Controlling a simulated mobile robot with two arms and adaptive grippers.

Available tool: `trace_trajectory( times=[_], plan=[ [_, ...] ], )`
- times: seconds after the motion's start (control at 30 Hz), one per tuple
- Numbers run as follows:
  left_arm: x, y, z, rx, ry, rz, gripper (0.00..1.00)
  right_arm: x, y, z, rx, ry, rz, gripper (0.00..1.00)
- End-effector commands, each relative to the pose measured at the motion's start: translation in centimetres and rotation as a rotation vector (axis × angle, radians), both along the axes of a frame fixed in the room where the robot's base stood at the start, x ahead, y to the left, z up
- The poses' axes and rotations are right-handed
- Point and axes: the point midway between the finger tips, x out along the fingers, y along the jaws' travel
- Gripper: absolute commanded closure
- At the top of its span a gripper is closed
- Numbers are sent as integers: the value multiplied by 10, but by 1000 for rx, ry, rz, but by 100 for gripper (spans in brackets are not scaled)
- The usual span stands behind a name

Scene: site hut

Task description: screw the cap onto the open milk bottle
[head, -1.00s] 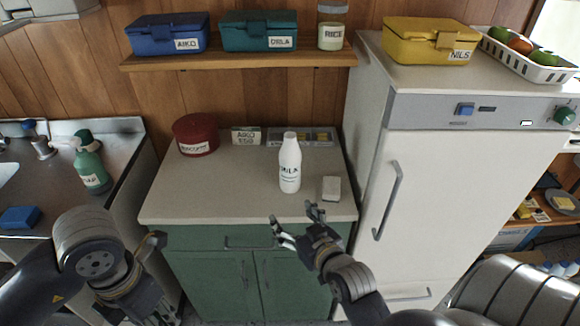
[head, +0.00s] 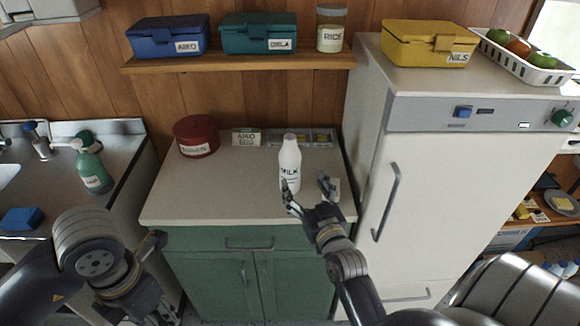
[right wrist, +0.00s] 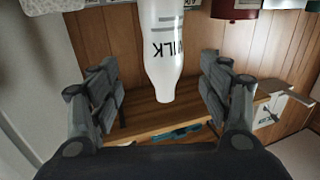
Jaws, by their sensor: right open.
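The white milk bottle (head: 290,161) stands upright on the counter (head: 215,195). My right gripper (head: 307,187) is open and empty, low at the front right of the bottle. Its left finger covers part of the bottle's lower side in the head view. In the right wrist view the bottle (right wrist: 163,50) appears upside down between the two open fingers (right wrist: 157,95), with a gap on each side. I cannot make out a separate cap. My left gripper (head: 145,298) hangs at the lower left, away from the bottle; its jaw state is unclear.
A small pale block (head: 336,187) lies partly behind my right finger. A red tin (head: 196,137), a label card (head: 246,137) and a divided tray (head: 318,138) stand at the back. The white fridge (head: 365,185) bounds the counter at right. The counter's left part is clear.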

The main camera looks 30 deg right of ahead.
Motion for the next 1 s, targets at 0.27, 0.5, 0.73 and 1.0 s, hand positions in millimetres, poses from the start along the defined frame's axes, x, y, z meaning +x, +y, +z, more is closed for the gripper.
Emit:
trace_trajectory(
  times=[0.27,0.5,0.73,1.0],
  plan=[
    [0,0,9,0,0,0,75,34,-9,1,0,1,0,29],
    [0,0,9,0,0,0,75,36,-9,0,0,1,0,29],
    [0,0,14,0,0,0,75,44,-10,2,0,0,1,29],
    [0,0,25,0,0,0,75,78,-16,2,0,0,1,29]
  ],
)
